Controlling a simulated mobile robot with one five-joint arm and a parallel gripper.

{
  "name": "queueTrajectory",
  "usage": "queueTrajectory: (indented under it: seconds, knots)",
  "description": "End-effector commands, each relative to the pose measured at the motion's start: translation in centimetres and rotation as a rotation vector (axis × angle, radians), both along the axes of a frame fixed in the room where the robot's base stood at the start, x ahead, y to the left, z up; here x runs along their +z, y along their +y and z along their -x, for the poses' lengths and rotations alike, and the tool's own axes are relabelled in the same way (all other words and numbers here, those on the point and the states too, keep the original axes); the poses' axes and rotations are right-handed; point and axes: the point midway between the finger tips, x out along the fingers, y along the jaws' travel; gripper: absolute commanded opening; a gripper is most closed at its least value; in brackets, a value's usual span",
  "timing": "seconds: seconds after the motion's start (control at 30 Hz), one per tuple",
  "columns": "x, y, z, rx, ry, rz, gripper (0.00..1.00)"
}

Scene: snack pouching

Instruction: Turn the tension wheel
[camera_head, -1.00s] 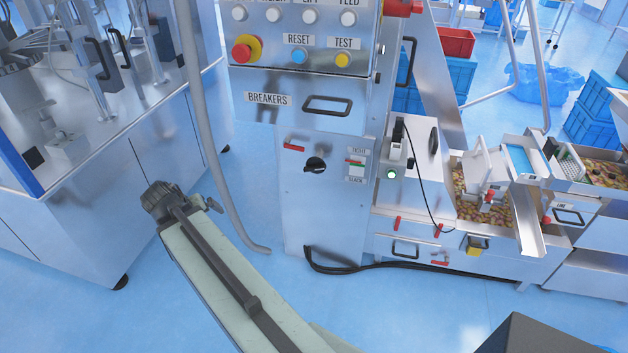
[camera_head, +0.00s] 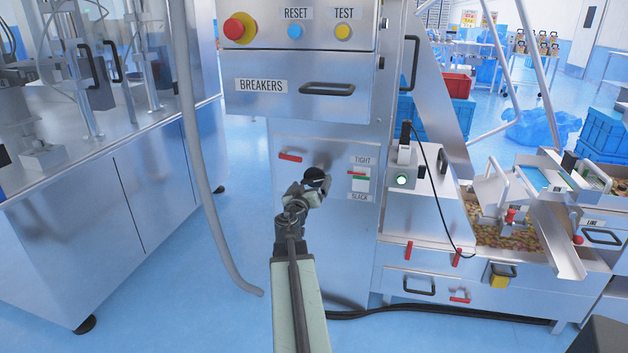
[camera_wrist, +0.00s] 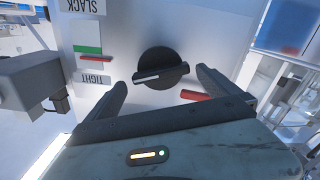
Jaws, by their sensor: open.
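The tension wheel is a round black knob (camera_head: 316,176) with a pale line, on the steel cabinet front; in the head view my gripper partly covers it. The wrist view shows the wheel (camera_wrist: 163,68) whole, with its line slanting slightly. My gripper (camera_wrist: 160,82) is open, one finger on each side of the wheel's lower part, with gaps showing. Contact cannot be told. In the head view my gripper (camera_head: 307,190) is at the wheel. The tension gauge (camera_head: 360,184) is right of it, marked TIGHT above and SLACK below; its red pointer sits just on the TIGHT side of the green band.
A red handle (camera_head: 290,157) is left of the wheel. A grey box with a lit green button (camera_head: 402,180) juts out right of the gauge. A grey hose (camera_head: 200,170) hangs left of my arm. Blue floor is open between the machines.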

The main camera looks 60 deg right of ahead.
Motion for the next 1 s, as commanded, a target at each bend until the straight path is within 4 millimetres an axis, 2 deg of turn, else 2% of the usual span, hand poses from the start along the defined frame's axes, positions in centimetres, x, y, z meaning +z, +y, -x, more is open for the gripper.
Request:
queueTrajectory:
  seconds: [0.3, 0.4, 0.6, 0.63, 0.8, 0.83, 0.87, 1.0]
  knots:
    - [0.0, -5.6, -1.9, 0.0, 0.0, -0.001, 1.0]
    - [0.0, -6.3, -2.1, 0.0, 0.0, -0.001, 1.0]
    - [0.0, -6.3, -2.1, 0.001, 0.0, -0.001, 1.0]
    - [0.0, -6.3, -2.1, 0.001, 0.0, -0.001, 0.97]
    - [0.0, -6.3, -2.1, 0.001, 0.0, -0.001, 0.5]
    - [0.0, -6.3, -2.1, 0.0, 0.0, -0.001, 0.43]
    - [0.0, -5.2, -2.1, 0.004, 0.0, 0.0, 0.43]
    - [0.0, -6.1, -2.1, 0.001, 0.007, 0.001, 0.43]
